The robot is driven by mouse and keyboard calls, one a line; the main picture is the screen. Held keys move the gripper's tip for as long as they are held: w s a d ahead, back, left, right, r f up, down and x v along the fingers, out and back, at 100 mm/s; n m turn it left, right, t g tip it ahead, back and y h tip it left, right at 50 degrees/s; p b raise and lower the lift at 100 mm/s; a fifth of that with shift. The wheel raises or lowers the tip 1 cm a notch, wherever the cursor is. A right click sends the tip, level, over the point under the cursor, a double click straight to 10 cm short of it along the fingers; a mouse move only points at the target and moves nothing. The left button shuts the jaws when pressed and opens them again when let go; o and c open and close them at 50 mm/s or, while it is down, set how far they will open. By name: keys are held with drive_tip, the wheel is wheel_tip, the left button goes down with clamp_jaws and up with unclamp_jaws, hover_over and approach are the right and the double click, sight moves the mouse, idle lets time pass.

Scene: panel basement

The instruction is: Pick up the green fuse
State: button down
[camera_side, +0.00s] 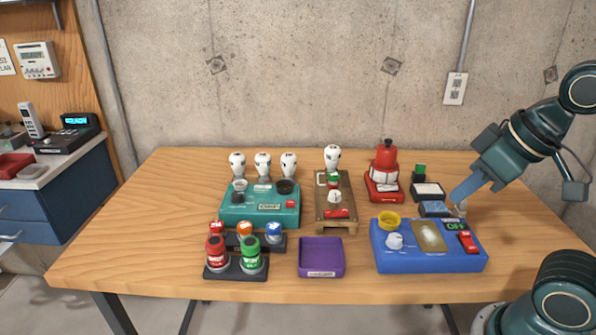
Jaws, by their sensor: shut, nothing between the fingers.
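My gripper (459,208) is at the right, at the back edge of the blue panel, far from the green fuse. It is shut and holds nothing. Its tips are small and partly hard to make out against a small pale item there.
A purple tray (321,272) lies right of the green fuse. Behind it are a row of coloured fuses (245,236), a teal box (258,214) and a wooden board (322,218). A blue panel (400,260) and a red-topped unit (385,178) stand farther right.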

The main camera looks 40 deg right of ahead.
drive_tip(key=c, duration=1)
unclamp_jaws()
drive_tip(key=w+d+r+n+g, duration=0.1)
drive_tip(key=w+d+r+n, duration=0.2)
drive_tip(key=w, duration=0.6)
drive_tip(key=w+d+r+n+g, duration=0.1)
drive_tip(key=w+r+n+g, duration=0.3)
drive_tip(key=w, duration=0.6)
drive_tip(key=w+d+f+n, duration=0.4)
drive_tip(key=w+f, duration=0.1)
drive_tip(key=w, duration=0.3)
drive_tip(key=w+d+f+n, duration=0.3)
drive_tip(key=w+f+n, duration=0.2)
drive_tip(key=w, duration=0.3)
drive_tip(key=shift+w+d+n+g, duration=0.15)
drive_tip(key=shift+d+n+g, duration=0.15)
drive_tip(key=shift+d, duration=0.1)
